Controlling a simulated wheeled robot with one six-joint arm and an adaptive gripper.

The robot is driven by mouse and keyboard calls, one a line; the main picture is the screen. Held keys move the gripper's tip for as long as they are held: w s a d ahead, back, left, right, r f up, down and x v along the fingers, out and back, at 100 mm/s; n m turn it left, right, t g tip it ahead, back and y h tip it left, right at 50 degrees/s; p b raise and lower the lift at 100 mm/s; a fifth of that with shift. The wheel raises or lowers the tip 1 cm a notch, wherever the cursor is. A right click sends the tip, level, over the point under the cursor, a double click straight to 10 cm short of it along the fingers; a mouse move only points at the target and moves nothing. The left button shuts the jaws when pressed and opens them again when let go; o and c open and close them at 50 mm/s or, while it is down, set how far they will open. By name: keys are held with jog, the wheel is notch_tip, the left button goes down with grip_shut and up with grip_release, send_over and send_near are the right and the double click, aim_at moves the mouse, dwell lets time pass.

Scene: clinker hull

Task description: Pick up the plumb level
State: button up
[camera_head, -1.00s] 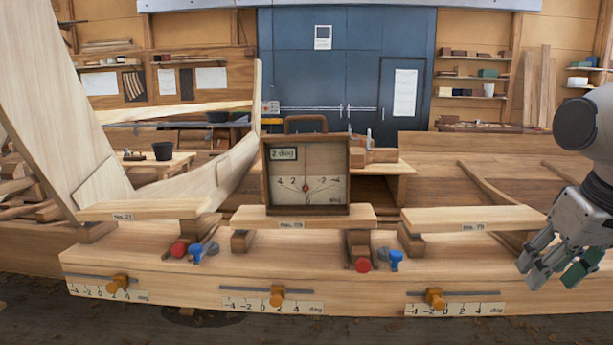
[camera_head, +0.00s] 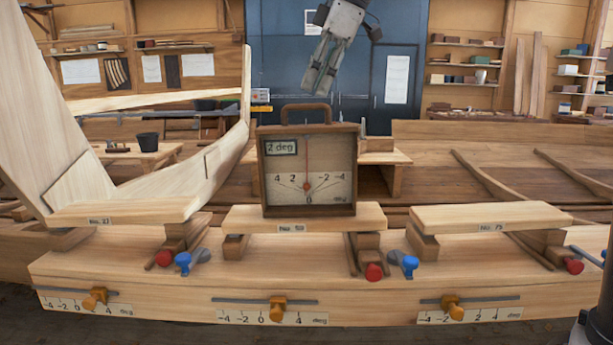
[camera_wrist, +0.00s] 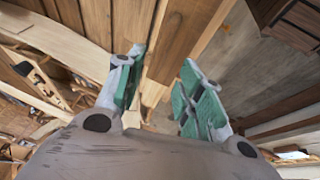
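The plumb level (camera_head: 308,168) is a wooden-framed box with a carry handle on top and a pale dial face marked in degrees. It stands upright on the middle plank (camera_head: 345,217), with a "2 deg" label at its upper left and a thin needle running straight up. My gripper (camera_head: 319,85) is above and slightly right of the level, apart from it, fingers pointing down. In the wrist view my gripper (camera_wrist: 160,90) shows its green-padded fingers spread apart with nothing between them. I cannot clearly make out the level in the wrist view.
A left plank (camera_head: 125,210) and a right plank (camera_head: 490,217) flank the middle one on the same bench. Red and blue knobs (camera_head: 404,263) sit between them. Orange sliders (camera_head: 277,309) on degree scales line the front. A curved hull piece (camera_head: 215,160) rises at left.

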aim_at(307, 108)
jog(key=x, duration=0.6)
jog(key=shift+w+f, duration=0.15)
jog(key=shift+f, duration=0.1)
grip_shut()
